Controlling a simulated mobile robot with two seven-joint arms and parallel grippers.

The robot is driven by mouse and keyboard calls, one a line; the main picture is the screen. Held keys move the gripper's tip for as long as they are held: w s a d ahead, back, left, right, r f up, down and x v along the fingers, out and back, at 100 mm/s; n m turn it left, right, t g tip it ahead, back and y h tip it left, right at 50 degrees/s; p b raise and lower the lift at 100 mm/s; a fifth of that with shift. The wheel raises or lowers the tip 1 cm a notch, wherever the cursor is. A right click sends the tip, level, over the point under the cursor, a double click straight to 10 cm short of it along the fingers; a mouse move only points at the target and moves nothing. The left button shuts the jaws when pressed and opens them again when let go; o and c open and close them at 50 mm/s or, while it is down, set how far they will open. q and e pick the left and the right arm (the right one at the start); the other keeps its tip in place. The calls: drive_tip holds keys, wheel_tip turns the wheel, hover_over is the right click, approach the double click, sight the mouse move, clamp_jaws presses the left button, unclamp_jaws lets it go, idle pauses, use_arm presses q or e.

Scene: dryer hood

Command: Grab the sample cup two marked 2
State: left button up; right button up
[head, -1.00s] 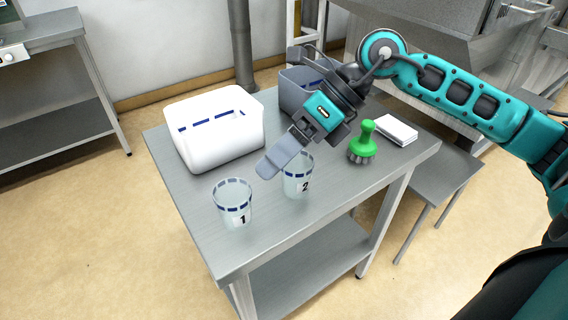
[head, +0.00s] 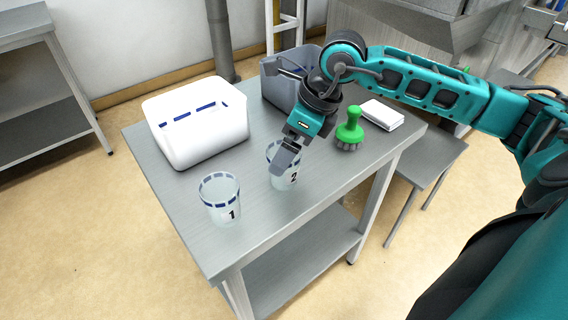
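Sample cup two (head: 284,179), clear with a blue dashed rim and a black "2", stands upright on the steel table. My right gripper (head: 285,160) comes in from the right and points down at this cup. Its fingers overlap the cup's rim in the picture and hide part of it. I cannot tell whether they touch the cup, or how far apart they are. Sample cup one (head: 220,200), marked "1", stands to the left and nearer. My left gripper is not in view.
A white bin (head: 197,128) and a grey bin (head: 279,88) stand at the back of the table (head: 262,228). A green brush (head: 349,130) and a white stack (head: 382,115) lie to the right of the gripper.

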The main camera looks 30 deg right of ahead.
drive_tip(key=x, duration=0.3)
drive_tip(key=shift+f, duration=0.2)
drive_tip(key=c, duration=1.1)
drive_tip(key=shift+o, duration=0.2)
drive_tip(key=shift+r, duration=0.1)
